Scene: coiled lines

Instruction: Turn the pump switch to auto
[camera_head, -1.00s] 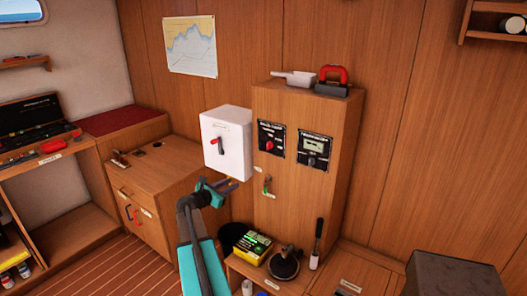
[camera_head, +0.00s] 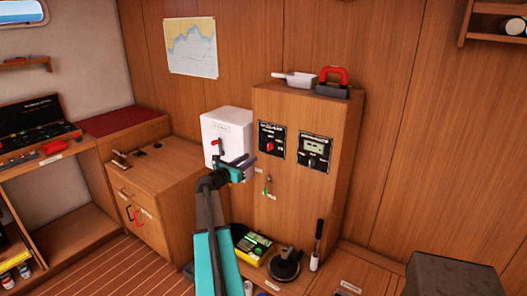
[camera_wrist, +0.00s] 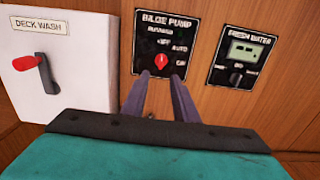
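The bilge pump panel (camera_wrist: 148,42) is a black plate on the front of a wooden cabinet, with a red switch knob (camera_wrist: 162,62). Its OFF and AUTO labels show above and to the right of the knob; its exact pointing is hard to read. In the head view the panel (camera_head: 272,133) sits left of the fresh water panel, and its knob (camera_head: 269,147) is visible. My gripper (camera_wrist: 162,77) has its two fingers apart, with nothing between them, and the tips appear just below the knob. In the head view my gripper (camera_head: 250,160) is in front of the cabinet's left edge.
A white deck wash box (camera_wrist: 75,80) with a red-tipped lever (camera_wrist: 28,63) is close on the left. The fresh water panel (camera_wrist: 240,60) with a black knob is on the right. A key-like item (camera_head: 267,187) hangs below. A scoop and red-handled tool stand on top.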

